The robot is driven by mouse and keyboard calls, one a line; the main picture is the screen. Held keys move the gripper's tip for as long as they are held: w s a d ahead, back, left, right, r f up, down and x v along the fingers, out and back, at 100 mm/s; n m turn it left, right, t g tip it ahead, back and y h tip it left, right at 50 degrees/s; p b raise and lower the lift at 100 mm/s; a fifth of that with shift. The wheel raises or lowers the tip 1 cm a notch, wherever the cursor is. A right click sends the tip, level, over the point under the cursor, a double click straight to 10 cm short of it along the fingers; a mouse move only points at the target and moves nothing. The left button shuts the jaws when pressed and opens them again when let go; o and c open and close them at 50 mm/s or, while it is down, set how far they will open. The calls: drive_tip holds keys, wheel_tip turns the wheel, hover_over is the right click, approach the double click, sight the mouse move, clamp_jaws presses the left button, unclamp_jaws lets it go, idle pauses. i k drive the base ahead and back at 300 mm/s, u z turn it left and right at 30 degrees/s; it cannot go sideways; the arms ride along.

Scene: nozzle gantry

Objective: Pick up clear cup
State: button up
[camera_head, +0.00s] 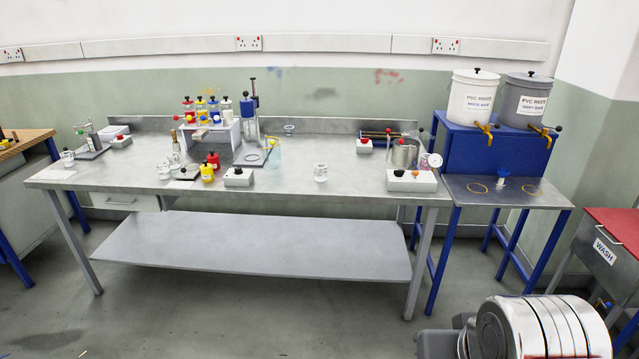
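Other small clear cups stand on the left half of the bench: one at the far left (67,156) and one near the middle left (164,171). I cannot tell from this view which cup is meant. My gripper is not in view.
A grey control box (238,178) stands left of the middle cup, and another (411,181) right of it. A nozzle stand with coloured bottles (214,130) rises behind. The steel bench (340,200) has a lower shelf (250,245). Floor in front is mostly clear.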

sight(321, 169)
drive_tip(key=k, duration=0.25)
drive_tip(key=u, duration=0.3)
drive_tip(key=i, duration=0.4)
drive_tip(key=u, duration=0.95)
drive_tip(key=i, duration=1.6)
drive_tip(key=z, duration=0.55)
drive_tip(key=i, duration=1.1)
drive_tip(key=z, duration=0.15)
